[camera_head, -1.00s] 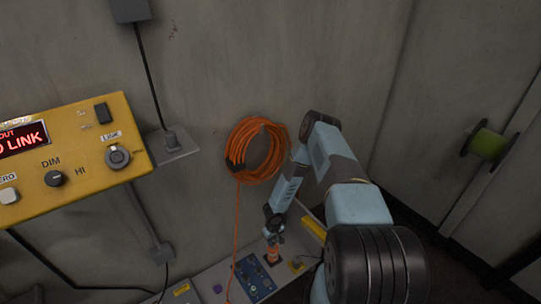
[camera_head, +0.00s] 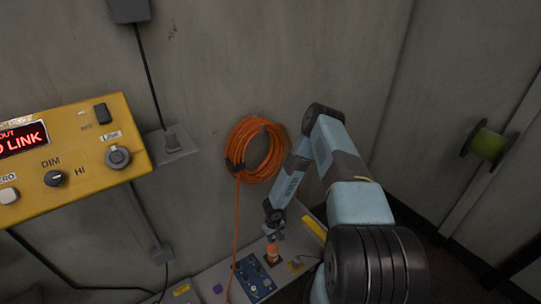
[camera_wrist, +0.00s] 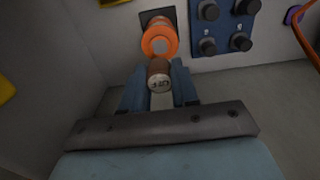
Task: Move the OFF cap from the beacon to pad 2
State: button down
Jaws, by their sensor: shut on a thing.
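In the wrist view my gripper (camera_wrist: 158,88) is shut on a small brown cap (camera_wrist: 158,72), its pale, lettered end facing the camera. The orange beacon (camera_wrist: 158,38) stands on a dark base just beyond the cap. Any gap between cap and beacon is hard to judge. In the head view my gripper (camera_head: 273,233) is directly above the orange beacon (camera_head: 272,250) on the bench, and the cap is too small to make out. I cannot tell which marking is pad 2.
A blue panel with black knobs (camera_head: 250,278) lies left of the beacon. A yellow block (camera_head: 313,229) lies to its right. An orange cable coil (camera_head: 255,150) hangs on the wall, its cable running down to the bench. A yellow control box (camera_head: 80,145) is at left.

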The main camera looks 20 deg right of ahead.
send_near(267, 283)
jog(key=shift+w+f, duration=0.1)
jog(key=shift+f, duration=2.75)
jog(key=shift+f, duration=0.45)
dwell(1.2)
jog(key=c, duration=0.8)
grip_release()
notch_tip(267, 283, up, 14)
jog(key=shift+f, duration=0.15)
dwell(0.3)
